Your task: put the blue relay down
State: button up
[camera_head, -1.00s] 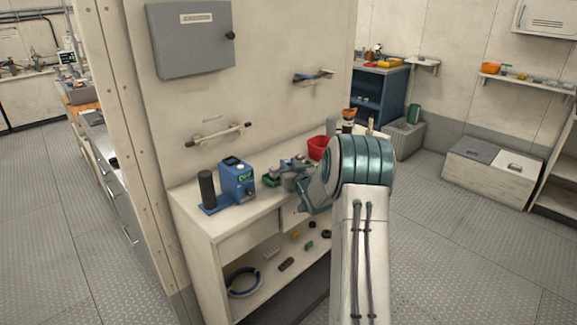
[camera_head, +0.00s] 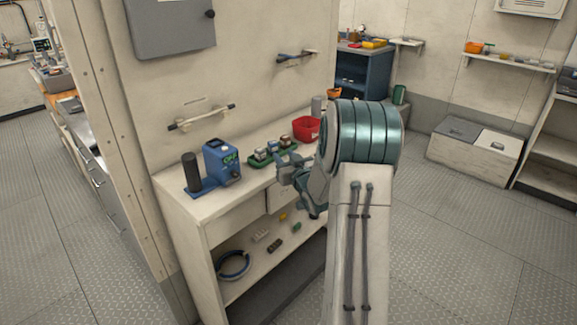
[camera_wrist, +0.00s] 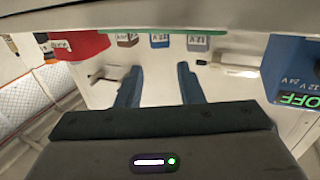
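My gripper (camera_head: 285,174) is over the front edge of the workbench, in front of a green tray (camera_head: 259,163). In the wrist view the two fingers of my gripper (camera_wrist: 158,82) stand wide apart with nothing between them. Several small relays stand in a row at the tray (camera_wrist: 160,30): a brown one (camera_wrist: 128,41), a blue one (camera_wrist: 160,42) in the middle, and a grey-blue one (camera_wrist: 197,44). The relays' tops are cut off in the wrist view. My gripper is apart from all of them.
A blue tester (camera_head: 221,162) with a green display stands left of the tray, with a black cylinder (camera_head: 191,171) beside it. A red bin (camera_head: 306,129) stands to the right. Small parts and a coiled ring (camera_head: 233,265) lie on the lower shelf. The bench's front strip is partly clear.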

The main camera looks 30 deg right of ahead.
jog(key=s+a+g, duration=0.5)
jog(key=s+a, duration=0.2)
jog(key=s, duration=0.5)
jog(key=s+a+g, duration=0.5)
jog(key=s+a, duration=0.2)
jog(key=s, duration=0.5)
jog(key=s+a+g+y, duration=0.1)
jog(key=s+a+g, duration=0.4)
jog(key=s, duration=0.7)
jog(key=shift+s+a+n+g, duration=0.2)
jog(key=shift+a+n+g, duration=0.15)
jog(key=shift+a, duration=0.8)
jog(key=shift+r, duration=0.15)
jog(key=shift+w+a, duration=0.1)
jog(key=shift+a, duration=0.05)
